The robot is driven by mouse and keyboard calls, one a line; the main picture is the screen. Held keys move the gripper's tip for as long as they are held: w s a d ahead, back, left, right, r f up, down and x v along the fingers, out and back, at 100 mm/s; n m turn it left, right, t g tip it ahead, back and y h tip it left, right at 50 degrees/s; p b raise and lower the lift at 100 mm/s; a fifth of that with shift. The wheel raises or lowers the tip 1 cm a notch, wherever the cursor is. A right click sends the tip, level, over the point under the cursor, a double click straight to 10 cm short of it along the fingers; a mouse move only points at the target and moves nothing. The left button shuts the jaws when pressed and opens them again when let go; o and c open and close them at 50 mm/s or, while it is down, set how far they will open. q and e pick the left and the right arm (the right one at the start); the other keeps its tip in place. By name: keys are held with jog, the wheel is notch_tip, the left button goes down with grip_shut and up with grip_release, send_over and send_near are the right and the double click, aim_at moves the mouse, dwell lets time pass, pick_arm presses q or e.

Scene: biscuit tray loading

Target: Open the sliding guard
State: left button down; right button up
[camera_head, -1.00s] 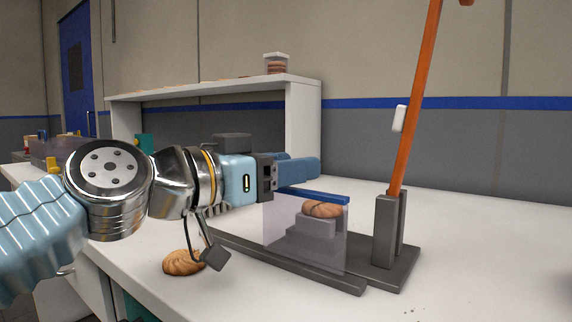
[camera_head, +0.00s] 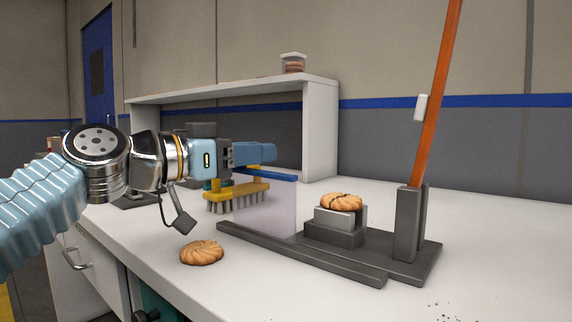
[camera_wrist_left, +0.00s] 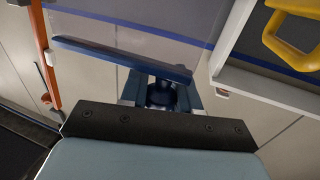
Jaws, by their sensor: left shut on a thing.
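The sliding guard (camera_head: 268,214) is a clear panel with a blue top edge. It stands upright over the left part of its dark rail (camera_head: 330,268), left of the block that holds a biscuit. My left gripper (camera_head: 262,154) is at the guard's top and shut on it; the exact grip is partly hidden. In the left wrist view the blue fingers (camera_wrist_left: 161,92) close around a dark round part beside the guard's blue edge (camera_wrist_left: 120,60). The biscuit (camera_head: 341,202) on the grey block (camera_head: 334,228) is uncovered. My right gripper is out of view.
An orange lever (camera_head: 436,100) rises from a dark post (camera_head: 409,225) at the right. A loose biscuit (camera_head: 201,252) lies on the white bench in front of the rail. A yellow brush (camera_head: 237,190) lies behind the guard. A white shelf (camera_head: 321,130) stands at the back.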

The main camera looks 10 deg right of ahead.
pick_arm(q)
jog(key=shift+w+a, duration=0.7)
jog(key=shift+w, duration=0.15)
jog(key=c, duration=0.8)
grip_release()
jog(key=shift+s+d, duration=0.1)
jog(key=b+v, duration=0.3)
jog(key=v, duration=1.1)
jog(key=shift+d, duration=0.1)
